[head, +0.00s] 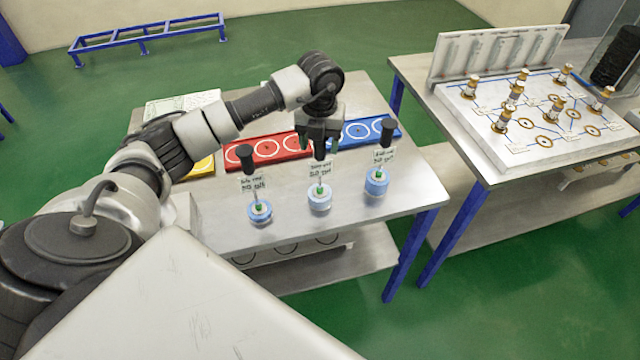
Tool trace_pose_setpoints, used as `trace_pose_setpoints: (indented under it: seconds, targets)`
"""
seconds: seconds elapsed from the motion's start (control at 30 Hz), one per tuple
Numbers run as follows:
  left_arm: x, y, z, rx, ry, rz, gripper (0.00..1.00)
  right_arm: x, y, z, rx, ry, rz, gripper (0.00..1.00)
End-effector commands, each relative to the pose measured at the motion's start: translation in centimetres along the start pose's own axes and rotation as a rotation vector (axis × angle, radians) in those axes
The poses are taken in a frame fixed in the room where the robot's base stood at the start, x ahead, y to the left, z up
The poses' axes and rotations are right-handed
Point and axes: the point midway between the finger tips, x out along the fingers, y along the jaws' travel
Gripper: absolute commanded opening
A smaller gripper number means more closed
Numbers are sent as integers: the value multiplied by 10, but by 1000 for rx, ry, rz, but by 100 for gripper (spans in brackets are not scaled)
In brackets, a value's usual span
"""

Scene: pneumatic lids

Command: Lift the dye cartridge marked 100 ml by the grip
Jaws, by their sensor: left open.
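Three dye cartridges stand upright in a row near the front of the table: left (260,211), middle (320,197) and right (377,182). Each has a blue and white round base, a thin stem with a small label, and a black grip on top. The label print is too small to read, so I cannot tell which is marked 100 ml. My left gripper (321,143) is open and points down at the black grip of the middle cartridge. Its fingers appear on either side of that grip; I cannot tell whether they touch it. My right gripper is out of view.
On the metal table (215,233), a red plate (268,150), a blue plate (362,132) and a yellow plate (203,167) lie behind the cartridges. A second table (480,165) at right carries a white board (555,105) with several brass fittings.

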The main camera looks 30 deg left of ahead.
Motion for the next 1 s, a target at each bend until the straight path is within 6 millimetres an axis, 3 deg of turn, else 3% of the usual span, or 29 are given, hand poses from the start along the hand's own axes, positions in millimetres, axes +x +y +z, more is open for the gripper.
trace_pose_setpoints:
  seconds: [0.2, 0.4, 0.73, 1.0]
  targets:
    - [17, 0, 0, -1, -1, -1, 59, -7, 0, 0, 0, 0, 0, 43]
    - [18, 0, 1, 0, -2, -1, 58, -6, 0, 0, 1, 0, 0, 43]
    - [17, 0, 1, 0, -2, -2, 7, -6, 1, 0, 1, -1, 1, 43]
    - [16, 0, 2, -1, -5, -3, 5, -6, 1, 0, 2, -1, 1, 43]
